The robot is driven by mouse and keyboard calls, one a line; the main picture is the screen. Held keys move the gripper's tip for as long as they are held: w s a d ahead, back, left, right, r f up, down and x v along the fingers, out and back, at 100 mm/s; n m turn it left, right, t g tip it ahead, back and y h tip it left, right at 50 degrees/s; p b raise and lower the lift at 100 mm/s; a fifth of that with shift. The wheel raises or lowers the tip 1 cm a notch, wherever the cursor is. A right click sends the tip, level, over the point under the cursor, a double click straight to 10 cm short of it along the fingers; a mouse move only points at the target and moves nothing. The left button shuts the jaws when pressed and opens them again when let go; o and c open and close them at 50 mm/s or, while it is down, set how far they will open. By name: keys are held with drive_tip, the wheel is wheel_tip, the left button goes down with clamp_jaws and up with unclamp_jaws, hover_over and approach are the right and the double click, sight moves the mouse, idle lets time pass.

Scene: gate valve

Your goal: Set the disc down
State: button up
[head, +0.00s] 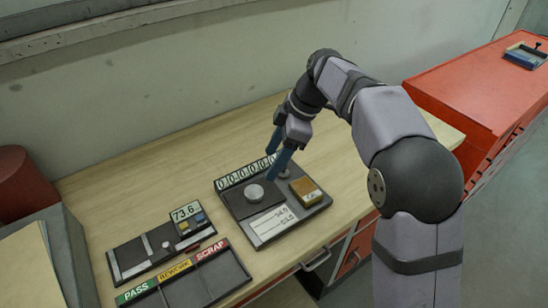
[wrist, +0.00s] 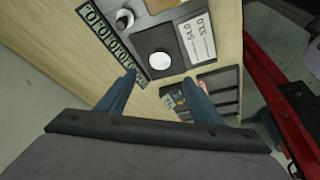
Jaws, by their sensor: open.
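A round silver disc (head: 254,192) lies flat on a dark square plate (head: 240,205) that is part of the gauge tray. In the wrist view the disc (wrist: 160,64) is a pale circle on the same dark plate. My gripper (head: 273,162), with two blue fingers, is over the back part of the tray. Its fingers are spread apart with nothing between them, and the disc appears just beyond the fingertips in the wrist view (wrist: 159,79). I cannot tell the exact height of the fingertips above the tray.
The tray also holds a counter strip (head: 247,171), a small round grey piece (head: 284,173), a brown block (head: 305,190) and a white card (head: 271,221). At left are a device reading 73.6 (head: 186,211) and a PASS, REWORK, SCRAP bin (head: 205,282). The back of the bench is clear.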

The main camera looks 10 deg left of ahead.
drive_tip(key=s+d+f+m+h, duration=0.2)
drive_tip(key=s+d+f+m, duration=0.5)
drive_tip(key=s+d+m, duration=0.3)
drive_tip(key=s+d+f+m+h, duration=0.2)
drive_tip(key=s+d+f+m, duration=0.5)
drive_tip(key=d, duration=0.8)
drive_tip(key=s+m, duration=0.3)
drive_tip(key=shift+s+t, duration=0.4)
